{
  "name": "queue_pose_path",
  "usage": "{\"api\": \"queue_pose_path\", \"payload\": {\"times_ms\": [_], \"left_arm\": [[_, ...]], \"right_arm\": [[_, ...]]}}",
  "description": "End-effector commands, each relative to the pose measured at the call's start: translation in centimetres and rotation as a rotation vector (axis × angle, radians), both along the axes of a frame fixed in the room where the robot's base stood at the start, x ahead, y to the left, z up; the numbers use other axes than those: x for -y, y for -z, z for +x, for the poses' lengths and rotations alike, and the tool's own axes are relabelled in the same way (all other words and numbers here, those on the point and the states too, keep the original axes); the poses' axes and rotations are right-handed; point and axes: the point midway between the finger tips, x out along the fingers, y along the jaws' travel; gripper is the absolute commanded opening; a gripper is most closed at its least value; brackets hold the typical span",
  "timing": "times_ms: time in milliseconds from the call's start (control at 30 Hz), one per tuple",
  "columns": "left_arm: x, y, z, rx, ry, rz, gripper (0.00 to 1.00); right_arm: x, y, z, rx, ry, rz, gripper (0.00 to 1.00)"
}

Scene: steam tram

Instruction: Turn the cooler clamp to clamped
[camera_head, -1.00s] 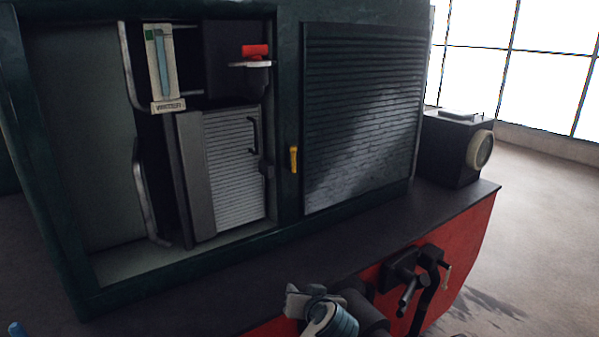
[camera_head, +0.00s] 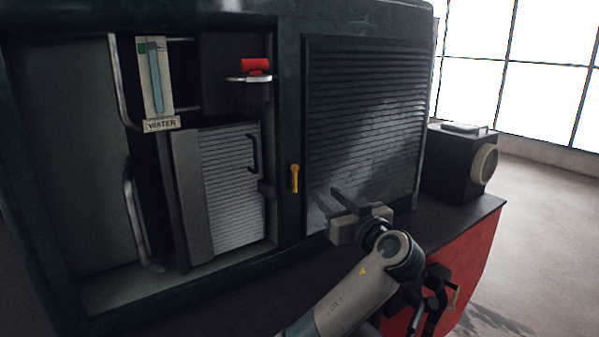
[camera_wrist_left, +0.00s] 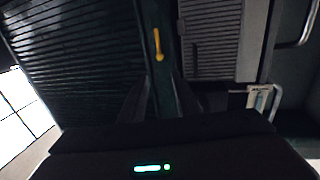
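The yellow lever (camera_head: 294,178), which looks like the cooler clamp, hangs roughly upright on the dark post between the open bay and the slatted panel. The ribbed grey cooler box (camera_head: 232,190) with a black handle sits left of it in the bay. My left gripper (camera_head: 335,200) is open and empty, to the right of and lower than the lever, in front of the slatted panel. In the left wrist view the lever (camera_wrist_left: 158,45) shows ahead of the dark, spread fingers (camera_wrist_left: 160,100), apart from them. My right gripper is not in view.
The slatted panel (camera_head: 365,110) is close behind my left gripper. A water gauge (camera_head: 156,80), a red-topped fitting (camera_head: 255,70) and metal rails (camera_head: 135,210) are in the bay. A black lamp box (camera_head: 458,160) stands at right on the dark ledge.

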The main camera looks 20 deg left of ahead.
Motion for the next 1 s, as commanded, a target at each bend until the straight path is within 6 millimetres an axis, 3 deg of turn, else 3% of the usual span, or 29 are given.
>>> {"api": "queue_pose_path", "payload": {"times_ms": [267, 467, 1000], "left_arm": [[-0.3, -0.1, 0.3, -0.001, 0.0, 0.002, 0.29], [-1.5, -0.2, 1.6, -0.002, -0.001, 0.004, 0.29], [-7.6, -0.4, 8.6, -0.003, -0.003, 0.004, 0.29]], "right_arm": [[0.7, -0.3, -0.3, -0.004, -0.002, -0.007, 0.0], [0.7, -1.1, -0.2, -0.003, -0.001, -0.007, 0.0], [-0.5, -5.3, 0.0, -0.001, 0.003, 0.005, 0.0]]}}
